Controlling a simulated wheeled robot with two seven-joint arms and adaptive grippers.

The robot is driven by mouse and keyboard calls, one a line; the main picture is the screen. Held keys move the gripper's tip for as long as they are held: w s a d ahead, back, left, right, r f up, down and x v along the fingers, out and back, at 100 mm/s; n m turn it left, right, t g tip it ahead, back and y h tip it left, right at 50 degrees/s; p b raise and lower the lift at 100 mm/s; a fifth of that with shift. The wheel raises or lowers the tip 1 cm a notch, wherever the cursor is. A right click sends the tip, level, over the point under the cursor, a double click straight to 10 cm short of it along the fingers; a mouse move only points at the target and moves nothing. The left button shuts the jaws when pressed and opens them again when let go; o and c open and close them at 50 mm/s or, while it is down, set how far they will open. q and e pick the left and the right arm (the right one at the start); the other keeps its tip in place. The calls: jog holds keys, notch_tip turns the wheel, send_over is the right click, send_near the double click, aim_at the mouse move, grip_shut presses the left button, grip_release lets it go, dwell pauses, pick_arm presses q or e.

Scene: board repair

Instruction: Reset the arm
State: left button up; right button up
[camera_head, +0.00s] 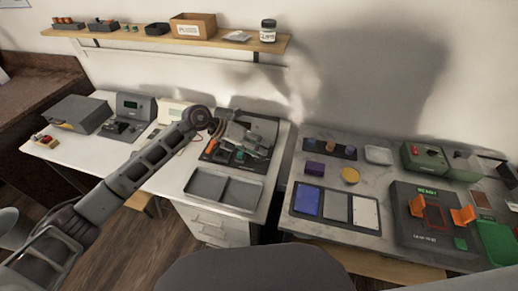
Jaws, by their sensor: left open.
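My left arm reaches in from the left across the white bench. My left gripper (250,150) is open over the dark repair station at the bench's right end. Its fingers hide part of the station and the small orange and green parts there, and I cannot tell whether it touches them. My right gripper is not in view.
On the grey table right are a tray with blue and white panels (335,207), a purple block (314,168), a yellow disc (350,175) and a dark test fixture (432,215). A wooden shelf (170,40) hangs above.

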pick_arm(q)
jog(key=shift+s+d+r, duration=0.2)
jog(key=shift+d, duration=0.1)
dwell(0.4)
